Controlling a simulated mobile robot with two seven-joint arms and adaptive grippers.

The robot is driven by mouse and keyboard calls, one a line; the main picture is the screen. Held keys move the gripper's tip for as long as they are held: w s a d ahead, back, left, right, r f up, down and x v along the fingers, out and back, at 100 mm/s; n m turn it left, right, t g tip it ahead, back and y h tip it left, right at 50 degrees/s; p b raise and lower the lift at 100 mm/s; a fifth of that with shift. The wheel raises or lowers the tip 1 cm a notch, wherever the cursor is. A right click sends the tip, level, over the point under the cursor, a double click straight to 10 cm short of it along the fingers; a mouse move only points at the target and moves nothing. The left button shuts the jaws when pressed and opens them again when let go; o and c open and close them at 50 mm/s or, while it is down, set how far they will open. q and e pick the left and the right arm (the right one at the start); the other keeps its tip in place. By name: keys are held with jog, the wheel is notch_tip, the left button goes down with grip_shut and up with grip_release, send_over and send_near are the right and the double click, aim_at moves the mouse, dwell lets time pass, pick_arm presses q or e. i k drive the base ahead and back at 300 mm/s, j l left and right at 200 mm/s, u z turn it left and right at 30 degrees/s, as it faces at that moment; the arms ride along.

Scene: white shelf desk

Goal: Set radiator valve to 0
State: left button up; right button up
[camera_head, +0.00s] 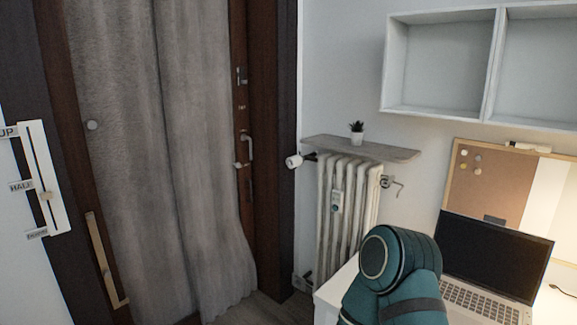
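The radiator (345,208) is a pale column radiator against the wall, right of the curtained door. A white valve knob (294,161) sticks out to the left from its upper left corner, on a dark fitting. Its number marks are too small to read, so its setting cannot be told. Neither of my grippers is in view. A teal link of my arm shows at the bottom, right of the radiator and apart from the valve, and hides part of the desk.
A wooden shelf (362,149) with a potted plant (357,132) sits above the radiator. A metal fitting (392,184) is on its right. A laptop (490,260) stands on the white desk (325,295). The door has a handle (248,147) and a grey curtain (165,160).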

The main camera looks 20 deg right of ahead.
aim_at(296, 160)
jog(key=i, duration=2.1)
